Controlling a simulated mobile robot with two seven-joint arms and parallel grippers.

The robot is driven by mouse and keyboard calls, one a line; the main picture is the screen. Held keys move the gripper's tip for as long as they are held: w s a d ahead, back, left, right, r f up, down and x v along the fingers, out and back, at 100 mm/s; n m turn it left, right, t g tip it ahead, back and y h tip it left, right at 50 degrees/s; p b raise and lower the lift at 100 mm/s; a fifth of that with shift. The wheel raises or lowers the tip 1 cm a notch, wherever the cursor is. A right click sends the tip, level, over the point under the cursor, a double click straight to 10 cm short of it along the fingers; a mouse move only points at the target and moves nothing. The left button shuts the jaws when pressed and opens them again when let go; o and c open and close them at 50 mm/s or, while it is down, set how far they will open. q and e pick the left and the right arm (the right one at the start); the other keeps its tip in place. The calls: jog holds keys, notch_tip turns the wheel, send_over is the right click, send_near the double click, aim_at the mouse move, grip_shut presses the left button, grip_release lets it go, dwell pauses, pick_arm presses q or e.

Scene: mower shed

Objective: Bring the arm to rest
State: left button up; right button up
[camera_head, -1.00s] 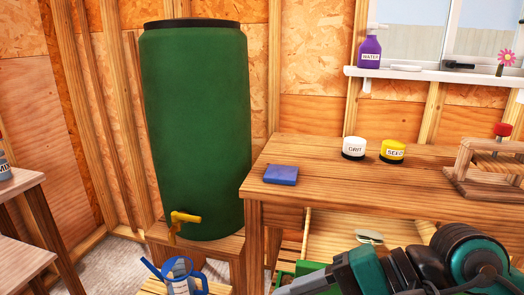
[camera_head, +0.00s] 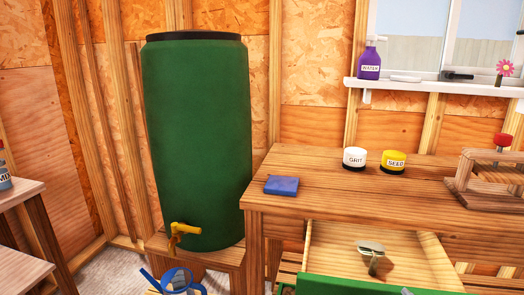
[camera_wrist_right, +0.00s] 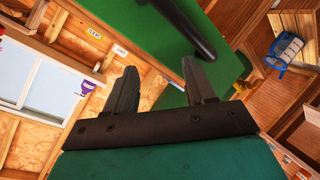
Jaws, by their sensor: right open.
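My right gripper (camera_wrist_right: 162,82) shows in the right wrist view with its two dark fingers spread apart and nothing between them. Behind the fingers is a green panel with a dark bar handle (camera_wrist_right: 185,25). In the head view neither of my arms is in the picture. The bench drawer (camera_head: 335,250) stands pulled out, and its green front (camera_head: 370,288) shows at the bottom edge. A small scoop-like tool (camera_head: 371,250) lies inside it. My left gripper is in neither view.
The wooden bench (camera_head: 320,185) carries a blue block (camera_head: 281,185), a white GRIT jar (camera_head: 354,158), a yellow SEED jar (camera_head: 393,162) and a wooden frame (camera_head: 485,182). A green barrel (camera_head: 198,140) with a yellow tap stands left. A blue-handled jug (camera_head: 178,282) is below.

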jog(key=s+a+f+m+g+y, duration=0.2)
jog(key=s+f+m+g, duration=0.65)
jog(key=s+f, duration=0.65)
jog(key=w+a+f+n+t+y, duration=0.25)
jog(key=w+a+t, duration=0.25)
jog(key=w, duration=0.3)
pick_arm(q)
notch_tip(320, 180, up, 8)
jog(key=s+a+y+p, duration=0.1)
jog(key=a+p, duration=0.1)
jog(key=p, duration=1)
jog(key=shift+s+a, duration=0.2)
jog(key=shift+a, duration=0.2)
pick_arm(e)
notch_tip(320, 180, up, 7)
jog(key=s+d+h, duration=0.1)
jog(key=d, duration=0.1)
jog(key=shift+s+d+r, duration=0.15)
jog(key=shift+d+r, duration=0.05)
jog(key=shift+f+t, duration=0.1)
jog(key=shift+t, duration=0.15)
jog(key=shift+c, duration=0.3)
